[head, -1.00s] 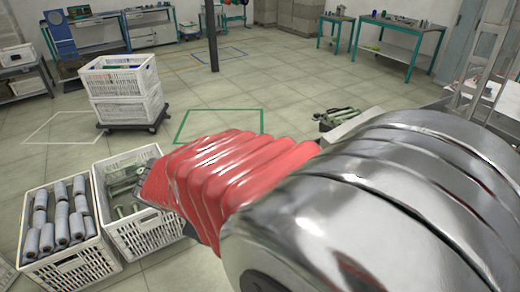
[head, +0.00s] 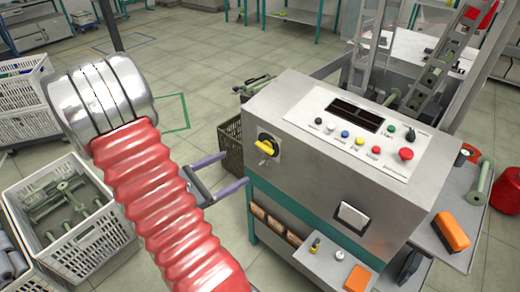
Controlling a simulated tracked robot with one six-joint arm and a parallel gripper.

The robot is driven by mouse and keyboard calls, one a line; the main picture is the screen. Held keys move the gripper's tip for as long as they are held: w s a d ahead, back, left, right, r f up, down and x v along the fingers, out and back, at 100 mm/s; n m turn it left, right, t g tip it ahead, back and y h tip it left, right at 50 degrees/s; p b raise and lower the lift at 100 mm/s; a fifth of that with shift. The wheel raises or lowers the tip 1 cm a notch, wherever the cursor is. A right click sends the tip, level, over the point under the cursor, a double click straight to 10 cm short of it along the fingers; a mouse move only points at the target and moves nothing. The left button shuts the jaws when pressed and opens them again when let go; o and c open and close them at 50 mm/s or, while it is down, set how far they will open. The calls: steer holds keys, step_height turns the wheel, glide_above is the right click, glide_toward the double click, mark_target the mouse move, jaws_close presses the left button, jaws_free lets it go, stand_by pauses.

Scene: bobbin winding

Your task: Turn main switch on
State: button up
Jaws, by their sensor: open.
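The main switch (head: 265,146) is a yellow handle on a dark round mount, on the left part of the grey control cabinet's front (head: 310,165). Its handle lies tilted, close to horizontal. I cannot read any marks around it. My gripper (head: 235,170) is open and empty. Its two purple-grey fingers point right toward the cabinet front, left of and slightly below the switch, with a visible gap between fingertips and handle. My red-sleeved arm stands on the left of the view and hides part of the floor.
A sloped panel (head: 355,130) with coloured buttons and a dark display tops the cabinet. A small shelf (head: 335,262) juts out below, and an orange box (head: 452,231) lies at right. White crates (head: 75,250) stand at left. A dark crate (head: 232,145) stands behind my gripper.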

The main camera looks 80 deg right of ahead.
mark_target(262, 149)
steer(key=d+f+n+t+h, duration=0.1)
steer(key=d+f+n, duration=0.2)
steer(key=shift+d+f+h, duration=0.15)
steer(key=shift+f+h, duration=0.05)
steer(key=shift+h, duration=0.2)
steer(key=shift+s+d, duration=0.1)
steer(key=shift+x, duration=6.75)
steer(key=shift+r, duration=0.1)
steer(key=c, duration=1.1)
